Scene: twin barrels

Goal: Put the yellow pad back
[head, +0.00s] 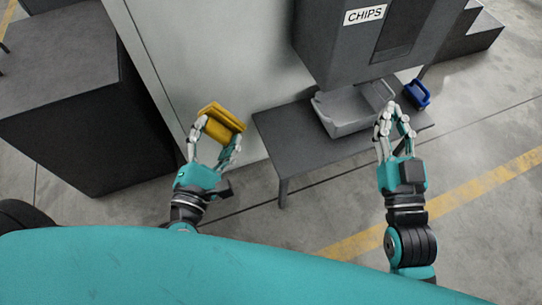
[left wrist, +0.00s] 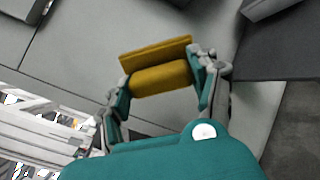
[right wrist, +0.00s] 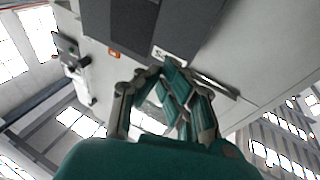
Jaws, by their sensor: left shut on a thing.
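The yellow pad (head: 221,122) is a block with a ridged, flanged top. My left gripper (head: 220,134) is shut on it, with fingers on both sides. The pad is held up in front of a pale grey panel, left of the low table, slightly tilted. In the left wrist view the pad (left wrist: 160,72) spans between the fingers (left wrist: 165,80). My right gripper (head: 391,110) hangs in front of the table's right part, holding nothing visible. Its curved fingertips look close together, also in the right wrist view (right wrist: 162,72); whether they meet is unclear.
A low dark table (head: 280,140) bears a grey tray (head: 345,125). A dark machine labelled CHIPS (head: 335,55) overhangs it. A blue object (head: 417,94) lies at the table's right. A dark block (head: 85,100) stands at left, beside the pale panel (head: 215,50).

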